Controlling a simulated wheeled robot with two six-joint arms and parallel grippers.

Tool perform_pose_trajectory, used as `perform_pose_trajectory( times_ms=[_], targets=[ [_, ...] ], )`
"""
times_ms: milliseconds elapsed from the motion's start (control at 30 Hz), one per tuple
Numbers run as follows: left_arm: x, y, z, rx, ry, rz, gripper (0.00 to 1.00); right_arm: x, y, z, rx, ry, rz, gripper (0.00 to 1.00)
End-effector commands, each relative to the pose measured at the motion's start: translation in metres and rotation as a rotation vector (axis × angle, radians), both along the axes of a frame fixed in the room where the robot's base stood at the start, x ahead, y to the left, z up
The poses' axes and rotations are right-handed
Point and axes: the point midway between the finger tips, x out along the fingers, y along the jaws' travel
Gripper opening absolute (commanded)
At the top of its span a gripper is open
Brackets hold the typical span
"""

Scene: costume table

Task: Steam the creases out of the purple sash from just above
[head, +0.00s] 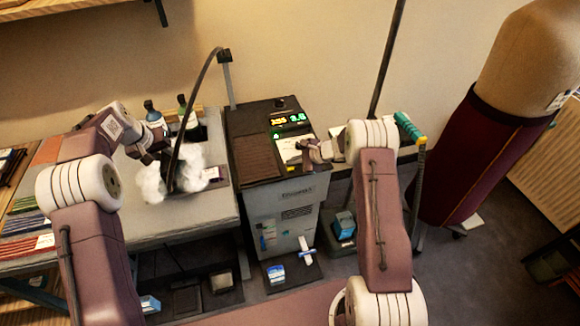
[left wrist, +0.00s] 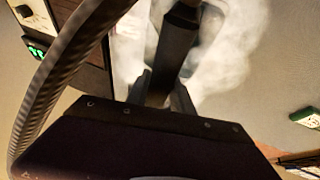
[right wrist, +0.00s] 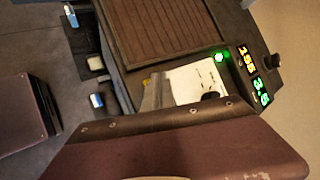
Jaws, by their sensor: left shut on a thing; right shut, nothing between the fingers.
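My left gripper (head: 158,158) is shut on the dark steamer handle (left wrist: 172,60), whose ribbed hose (head: 187,100) arches up to a post. White steam (head: 153,182) billows around the tool just above the pale table (head: 215,207). It also fills the upper middle of the left wrist view (left wrist: 225,60).
Bottles (head: 153,112) stand at the table's back. Striped coloured cloths (head: 25,222) lie at the left. A dress form (head: 480,150) in a maroon skirt stands at the right, near a pole with a green-and-yellow fitting (head: 409,127). Small boxes (head: 275,273) sit low beside the unit.

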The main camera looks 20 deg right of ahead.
Motion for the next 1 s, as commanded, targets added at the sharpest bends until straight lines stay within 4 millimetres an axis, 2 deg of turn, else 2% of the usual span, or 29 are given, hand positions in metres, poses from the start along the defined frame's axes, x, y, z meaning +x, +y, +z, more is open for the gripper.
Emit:
perform_pose_trajectory(
  times_ms=[300,667,1000],
  targets=[
    [0.001,0.000,0.002,0.000,-0.006,0.001,0.00,0.000,0.000,0.015,0.000,0.000,0.000,0.00],
    [0.001,0.000,0.003,0.000,-0.006,0.001,0.00,0.000,0.000,0.018,0.000,-0.001,0.000,0.00],
    [0.001,0.000,0.003,0.000,-0.006,0.001,0.00,0.001,0.000,0.046,0.000,-0.002,0.001,0.00]
  ],
)
